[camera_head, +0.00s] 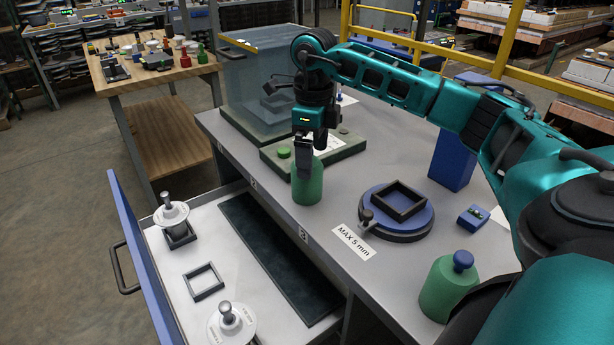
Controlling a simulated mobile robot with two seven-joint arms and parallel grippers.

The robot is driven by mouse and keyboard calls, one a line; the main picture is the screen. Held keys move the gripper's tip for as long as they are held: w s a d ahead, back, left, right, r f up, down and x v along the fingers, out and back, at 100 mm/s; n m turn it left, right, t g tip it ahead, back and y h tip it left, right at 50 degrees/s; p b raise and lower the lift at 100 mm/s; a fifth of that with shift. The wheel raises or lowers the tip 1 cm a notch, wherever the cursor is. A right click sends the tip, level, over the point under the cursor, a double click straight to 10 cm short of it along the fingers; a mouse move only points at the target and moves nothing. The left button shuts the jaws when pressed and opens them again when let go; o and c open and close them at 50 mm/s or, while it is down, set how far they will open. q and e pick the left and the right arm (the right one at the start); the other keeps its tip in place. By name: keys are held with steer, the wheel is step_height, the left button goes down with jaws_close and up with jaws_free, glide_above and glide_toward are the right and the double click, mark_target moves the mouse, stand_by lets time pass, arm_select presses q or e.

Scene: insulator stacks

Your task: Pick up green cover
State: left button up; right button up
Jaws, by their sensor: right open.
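A green cover (307,188) stands upright on the grey table, near its front edge. My right gripper (306,170) points down at the top of this cover. Its jaws are open and hide the cover's top, so I cannot tell whether they touch it. A second green cover (446,288) with a blue knob stands upright at the lower right of the table, close to my arm. My left gripper is out of view.
A round blue turntable (418,226) carries a black square frame. A blue block (453,160), a small blue box (473,217) and a clear case (255,90) stand on the table. The open drawer (205,240) holds white insulators and frames.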

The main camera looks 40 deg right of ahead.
steer(key=f, duration=0.3)
steer(key=a+f, duration=0.1)
steer(key=f, duration=0.1)
steer(key=shift+w+b, duration=0.3)
steer(key=shift+b, duration=0.1)
steer(key=shift+r, duration=0.1)
steer(key=c, duration=1.1)
